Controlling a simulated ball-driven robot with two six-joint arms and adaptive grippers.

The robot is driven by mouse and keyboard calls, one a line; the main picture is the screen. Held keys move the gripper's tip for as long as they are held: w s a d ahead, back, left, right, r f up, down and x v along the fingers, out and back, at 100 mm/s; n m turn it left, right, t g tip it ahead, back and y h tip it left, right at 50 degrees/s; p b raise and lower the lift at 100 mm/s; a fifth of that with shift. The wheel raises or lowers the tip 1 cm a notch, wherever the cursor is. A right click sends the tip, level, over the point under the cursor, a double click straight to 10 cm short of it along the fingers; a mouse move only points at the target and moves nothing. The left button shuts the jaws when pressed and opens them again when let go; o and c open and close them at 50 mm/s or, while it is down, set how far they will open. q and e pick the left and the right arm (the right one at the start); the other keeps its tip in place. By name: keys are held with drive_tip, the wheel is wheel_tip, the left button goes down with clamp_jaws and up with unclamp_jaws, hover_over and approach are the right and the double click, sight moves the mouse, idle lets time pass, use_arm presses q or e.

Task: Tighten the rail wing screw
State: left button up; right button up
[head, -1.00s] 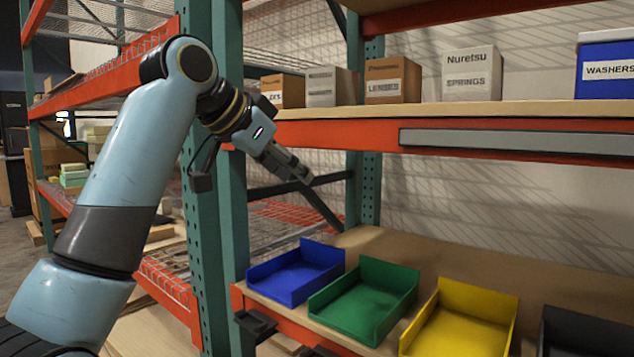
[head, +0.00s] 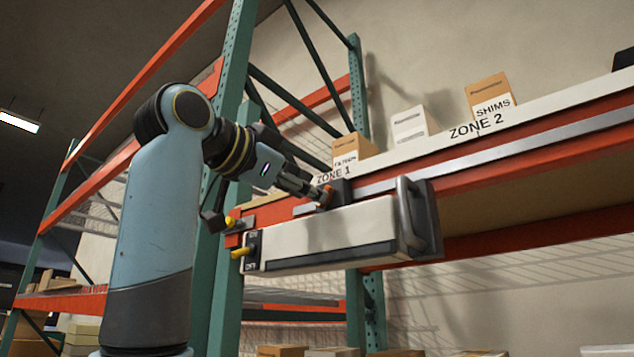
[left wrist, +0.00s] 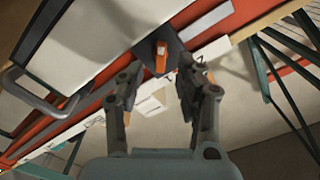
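The orange wing screw (head: 327,196) sits on a dark bracket (head: 341,190) at the grey rail (head: 480,153), above the white LED console (head: 330,228). In the left wrist view the orange wing screw (left wrist: 160,57) stands out from the dark bracket (left wrist: 179,66), roughly centred ahead of the fingers. My left gripper (head: 316,192) is at the screw in the head view. In the left wrist view my left gripper (left wrist: 160,82) is open, fingers apart either side of the screw's line. I cannot tell whether the tips reach around it. My right gripper is out of view.
A green upright (head: 226,290) stands close by my left arm. Boxes, such as the SHIMS box (head: 489,100), stand on the shelf above.

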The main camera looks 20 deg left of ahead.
use_arm(q)
drive_tip(key=shift+p+x, duration=0.4)
drive_tip(key=shift+x, duration=1.15)
drive_tip(key=shift+a, duration=0.1)
clamp_jaws()
